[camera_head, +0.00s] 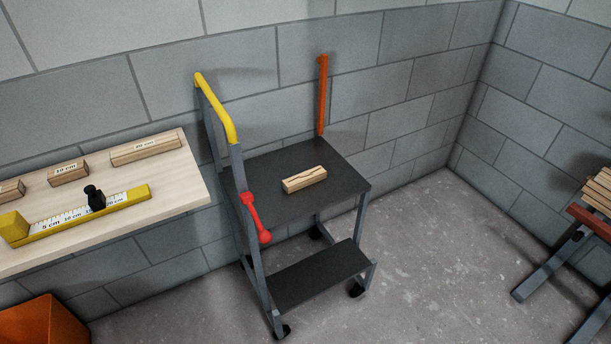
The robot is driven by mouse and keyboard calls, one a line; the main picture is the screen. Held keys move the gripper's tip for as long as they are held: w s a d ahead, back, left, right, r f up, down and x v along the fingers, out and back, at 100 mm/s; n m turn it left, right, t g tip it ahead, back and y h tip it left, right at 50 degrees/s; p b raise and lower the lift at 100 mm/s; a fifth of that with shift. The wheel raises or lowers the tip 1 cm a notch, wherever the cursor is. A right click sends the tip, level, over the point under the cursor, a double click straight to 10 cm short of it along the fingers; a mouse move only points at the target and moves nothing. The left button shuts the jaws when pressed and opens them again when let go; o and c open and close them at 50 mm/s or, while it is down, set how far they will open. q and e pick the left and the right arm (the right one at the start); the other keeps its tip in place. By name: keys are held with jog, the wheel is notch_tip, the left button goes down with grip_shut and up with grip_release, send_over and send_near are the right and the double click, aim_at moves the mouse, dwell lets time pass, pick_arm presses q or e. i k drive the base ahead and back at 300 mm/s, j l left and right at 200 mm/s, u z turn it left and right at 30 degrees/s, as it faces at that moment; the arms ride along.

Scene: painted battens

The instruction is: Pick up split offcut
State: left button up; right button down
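The split offcut (304,180) is a short, pale wooden block with a dark crack line along it. It lies flat on the dark top platform (285,157) of a grey wheeled step stand, near the platform's middle right. Nothing touches it apart from the platform. Neither of my grippers shows in the head view.
The stand has a yellow-topped rail (217,108) at left, a red lever (254,217) and an orange post (322,95). A shelf (188,190) at left holds labelled blocks and a yellow measuring gauge (130,197). An orange bin (40,322) sits lower left; a trestle (550,265) stands right.

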aim_at(291, 185)
jog(key=i+l+z, duration=0.75)
jog(key=z, duration=0.15)
jog(key=i+l+z, duration=0.3)
jog(key=i+z, duration=0.15)
jog(key=i+l+u, duration=0.1)
jog(key=i, duration=0.3)
jog(key=i+l+u, duration=0.1)
jog(key=i, duration=0.25)
jog(key=i+j+u, duration=0.1)
jog(key=i+u, duration=0.15)
jog(key=u, duration=0.25)
jog(key=i+u, duration=0.2)
jog(key=u, duration=0.25)
jog(key=i+l+u, duration=0.15)
jog(key=u, duration=0.35)
jog(key=i+l+u, duration=0.2)
jog(key=u, duration=0.3)
jog(key=i+l, duration=0.05)
jog(key=i, duration=0.05)
